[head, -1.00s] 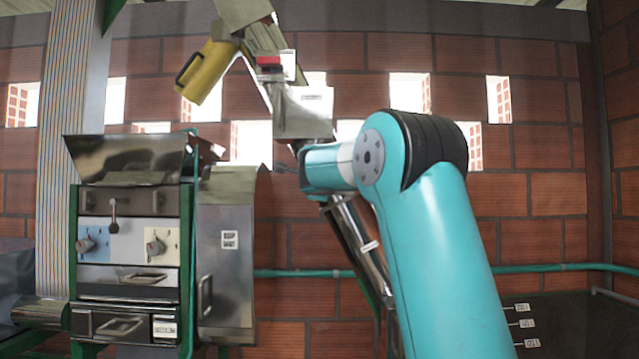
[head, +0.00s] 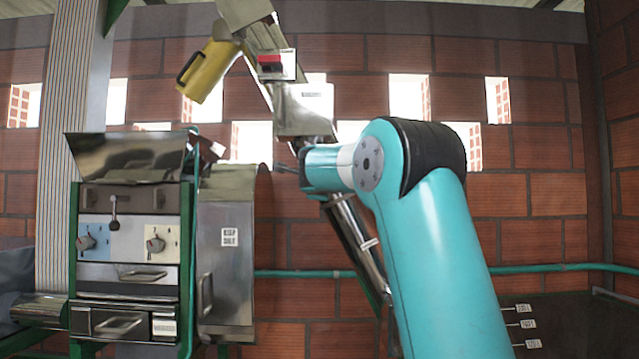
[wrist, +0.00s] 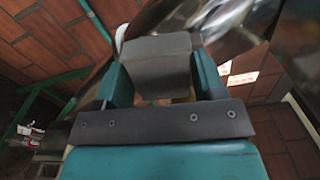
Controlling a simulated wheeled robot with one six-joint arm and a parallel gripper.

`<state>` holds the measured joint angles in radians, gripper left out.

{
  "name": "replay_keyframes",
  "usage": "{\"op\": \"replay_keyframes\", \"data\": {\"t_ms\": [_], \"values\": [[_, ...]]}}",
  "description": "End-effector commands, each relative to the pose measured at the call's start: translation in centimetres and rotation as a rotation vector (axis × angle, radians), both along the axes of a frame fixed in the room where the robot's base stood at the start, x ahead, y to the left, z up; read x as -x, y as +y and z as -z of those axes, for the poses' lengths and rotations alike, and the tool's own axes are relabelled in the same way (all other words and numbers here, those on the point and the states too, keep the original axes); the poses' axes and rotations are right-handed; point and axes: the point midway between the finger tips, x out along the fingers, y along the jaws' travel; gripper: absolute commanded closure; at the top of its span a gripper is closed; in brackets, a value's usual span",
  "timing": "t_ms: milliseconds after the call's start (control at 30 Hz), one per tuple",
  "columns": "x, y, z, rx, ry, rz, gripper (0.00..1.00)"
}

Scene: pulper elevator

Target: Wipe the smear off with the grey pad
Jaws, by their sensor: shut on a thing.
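In the wrist view the grey pad (wrist: 155,68) is a blocky piece between the two teal fingers of my gripper (wrist: 158,88). The gripper is shut on it. Beyond the pad is a shiny, curved metal surface (wrist: 225,22). I cannot tell whether the pad touches it. I cannot make out the smear in either view. In the head view my teal arm reaches up to the elevator's slanted metal tube (head: 360,240), and the pad and fingers cannot be made out there.
A metal machine with a hopper (head: 125,155), knobs and drawers stands at the left. A green pipe (head: 540,268) runs along the brick wall. Small white tags (head: 527,324) are at lower right.

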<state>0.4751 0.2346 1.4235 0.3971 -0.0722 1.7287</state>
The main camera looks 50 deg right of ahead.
Motion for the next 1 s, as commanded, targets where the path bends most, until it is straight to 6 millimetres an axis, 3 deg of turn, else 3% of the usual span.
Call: {"op": "replay_keyframes", "data": {"t_ms": [333, 800, 1000], "values": [[0.1, 0.1, -2.1, 0.004, -0.005, 0.0, 0.56], [-0.5, 0.7, 0.2, 0.004, -0.005, -0.001, 0.56], [-0.5, 0.6, -0.1, 0.004, -0.005, 0.0, 0.56]]}}
